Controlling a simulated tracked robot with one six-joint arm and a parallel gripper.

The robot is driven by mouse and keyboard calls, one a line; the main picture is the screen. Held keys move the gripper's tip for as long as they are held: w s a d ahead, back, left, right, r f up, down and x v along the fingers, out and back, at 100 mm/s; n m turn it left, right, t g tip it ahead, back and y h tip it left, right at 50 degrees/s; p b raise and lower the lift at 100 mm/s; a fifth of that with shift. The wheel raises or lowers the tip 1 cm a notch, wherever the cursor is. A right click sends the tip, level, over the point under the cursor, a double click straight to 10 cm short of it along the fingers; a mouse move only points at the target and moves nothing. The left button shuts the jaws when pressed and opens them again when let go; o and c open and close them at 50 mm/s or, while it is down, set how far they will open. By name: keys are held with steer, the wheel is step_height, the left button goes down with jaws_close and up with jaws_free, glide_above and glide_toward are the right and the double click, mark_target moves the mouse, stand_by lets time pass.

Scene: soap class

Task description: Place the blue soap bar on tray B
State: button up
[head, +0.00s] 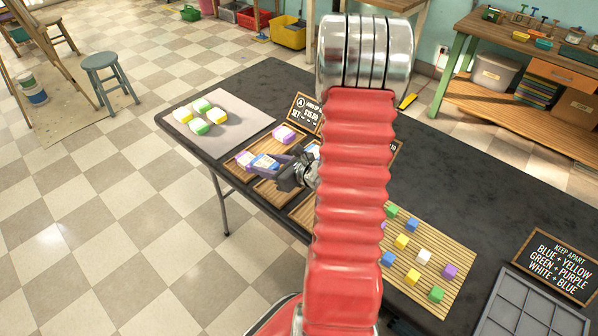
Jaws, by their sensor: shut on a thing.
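My gripper (284,171) reaches left from behind my red arm and is shut on the blue soap bar (265,162). The bar is over or close to the near ends of the wooden trays; whether it touches one cannot be told.
A slatted mat (447,245) holds several coloured bars at right. A sign (556,266) reads keep apart: blue and yellow, green and purple, white and blue. A grey compartment tray (520,310) is beside it.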

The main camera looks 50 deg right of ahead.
steer(key=d, duration=0.1)
steer(key=s+d, duration=0.2)
steer(key=shift+d+r+m+h, duration=0.2)
steer(key=shift+m+h, duration=0.1)
steer(key=shift+h, duration=0.1)
steer(key=shift+f, duration=2.95)
steer(key=shift+f, duration=2.1)
steer(key=o, duration=1.1)
steer(key=shift+f, duration=0.1)
